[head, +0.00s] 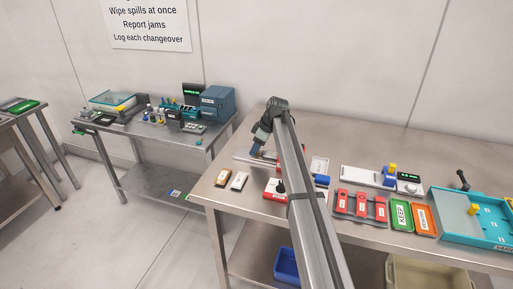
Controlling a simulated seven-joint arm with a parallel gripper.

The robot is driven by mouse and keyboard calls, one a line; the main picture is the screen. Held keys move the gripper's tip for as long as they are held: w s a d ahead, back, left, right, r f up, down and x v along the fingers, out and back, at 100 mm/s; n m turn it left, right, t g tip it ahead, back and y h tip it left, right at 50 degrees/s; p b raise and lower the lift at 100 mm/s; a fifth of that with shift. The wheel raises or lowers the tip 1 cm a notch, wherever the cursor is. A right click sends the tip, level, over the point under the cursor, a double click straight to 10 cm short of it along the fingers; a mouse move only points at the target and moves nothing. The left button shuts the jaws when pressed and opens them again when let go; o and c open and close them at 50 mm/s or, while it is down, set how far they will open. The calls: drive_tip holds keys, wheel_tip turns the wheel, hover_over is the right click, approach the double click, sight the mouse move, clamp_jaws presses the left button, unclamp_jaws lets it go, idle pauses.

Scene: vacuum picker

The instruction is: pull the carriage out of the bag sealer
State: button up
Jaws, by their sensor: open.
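A long white device (360,175) lies near the back of the right-hand steel table, with a blue block (389,182), a yellow part (392,169) and a dark display with green digits at its right end. It looks like the bag sealer, and the blue block may be its carriage, but I cannot tell for sure. My gripper (256,149) is open, over the table's left part, well left of this device. Its fingertips are small and hard to make out. A grey flat thing lies under or just behind it, partly hidden.
My arm crosses the table and hides part of it. A tray with red pieces (342,208), a green KEEP tray (401,216), an orange tray (425,219) and a teal tray (453,235) stand right. Small blocks (239,181) lie left. Another bench (98,128) stands behind left.

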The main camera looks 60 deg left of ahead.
drive_tip(key=shift+c, duration=0.2)
clamp_jaws()
idle(0.5)
